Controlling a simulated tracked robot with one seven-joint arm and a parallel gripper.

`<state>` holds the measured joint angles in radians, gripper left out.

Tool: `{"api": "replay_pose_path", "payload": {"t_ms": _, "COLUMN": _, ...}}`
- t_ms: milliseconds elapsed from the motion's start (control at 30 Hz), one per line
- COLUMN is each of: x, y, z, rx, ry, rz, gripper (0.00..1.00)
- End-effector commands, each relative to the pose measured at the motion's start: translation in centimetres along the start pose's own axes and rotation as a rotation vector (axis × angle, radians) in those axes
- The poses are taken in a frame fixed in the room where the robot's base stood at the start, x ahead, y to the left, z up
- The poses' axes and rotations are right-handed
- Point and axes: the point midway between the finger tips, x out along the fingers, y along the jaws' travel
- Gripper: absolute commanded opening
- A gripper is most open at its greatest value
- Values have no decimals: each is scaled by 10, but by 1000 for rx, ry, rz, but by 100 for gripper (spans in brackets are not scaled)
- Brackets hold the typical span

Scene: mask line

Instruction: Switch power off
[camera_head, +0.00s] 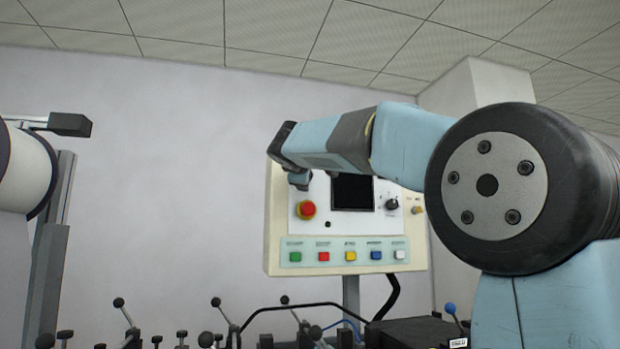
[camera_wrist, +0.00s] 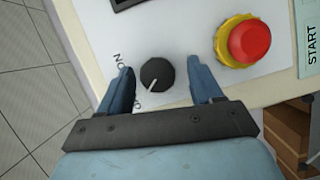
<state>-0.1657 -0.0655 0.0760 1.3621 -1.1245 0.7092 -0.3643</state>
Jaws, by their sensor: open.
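A round black knob (camera_wrist: 158,74) with a white pointer line sits on the white face of a control panel (camera_head: 334,220). In the wrist view its pointer points to the lower left, roughly towards a label partly hidden by my left finger. An "ON" label shows to the upper left. My gripper (camera_wrist: 161,68) is open, with one finger on each side of the knob; I cannot tell whether they touch it. In the head view, my gripper (camera_head: 299,182) is at the panel's upper left and seems to hide this knob.
A red emergency button (camera_head: 307,209) on a yellow ring is close to my right finger in the wrist view (camera_wrist: 250,41). A dark screen (camera_head: 352,192), another black knob (camera_head: 392,204) and a row of coloured buttons share the panel. Several levers stand below.

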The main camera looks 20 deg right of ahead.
Motion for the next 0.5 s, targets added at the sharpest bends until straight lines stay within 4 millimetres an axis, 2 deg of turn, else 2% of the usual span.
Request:
{"api": "replay_pose_path", "payload": {"t_ms": 167, "x": -26, "y": 1, "z": 0, "rx": 0, "ry": 2, "rz": 2, "gripper": 65}}
{"api": "replay_pose_path", "payload": {"t_ms": 500, "x": -92, "y": 0, "z": 0, "rx": 0, "ry": 2, "rz": 1, "gripper": 65}}
